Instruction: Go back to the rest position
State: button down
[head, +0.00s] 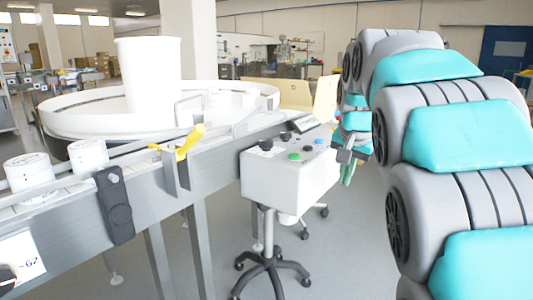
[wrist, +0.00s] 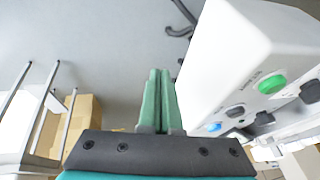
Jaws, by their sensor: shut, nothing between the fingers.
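My gripper (head: 349,168) shows in the head view just right of the control box (head: 270,178), partly hidden by my arm. In the wrist view my gripper (wrist: 157,78) has its two green fingers pressed together, with nothing between them. The white control box (wrist: 235,50) fills the right of the wrist view, close beside the fingers but apart from them in that picture. Its green button (wrist: 272,84) and blue button (wrist: 215,127) face the lower right there.
The control box stands on a wheeled base (head: 272,262). A conveyor (head: 150,190) with white jars (head: 88,154) and a yellow clamp (head: 190,142) runs along the left. A white round feeder (head: 70,125) stands behind it. Boxes (wrist: 82,125) show lower left in the wrist view.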

jog(key=s+a+f+n+g, duration=0.1)
jog(key=s+f+n+g, duration=0.1)
jog(key=s+f, duration=0.6)
jog(key=s+a+f+n+g, duration=0.1)
jog(key=s+f, duration=0.7)
jog(key=s, duration=0.9)
jog(key=s+a+f+n+g, duration=0.1)
jog(key=s+f+n+g, duration=0.2)
jog(key=s+f, duration=0.5)
jog(key=s+n, duration=0.1)
jog(key=s, duration=0.4)
jog(key=shift+f+g+y, duration=0.15)
jog(key=shift+g+y, duration=0.15)
jog(key=shift+g, duration=0.1)
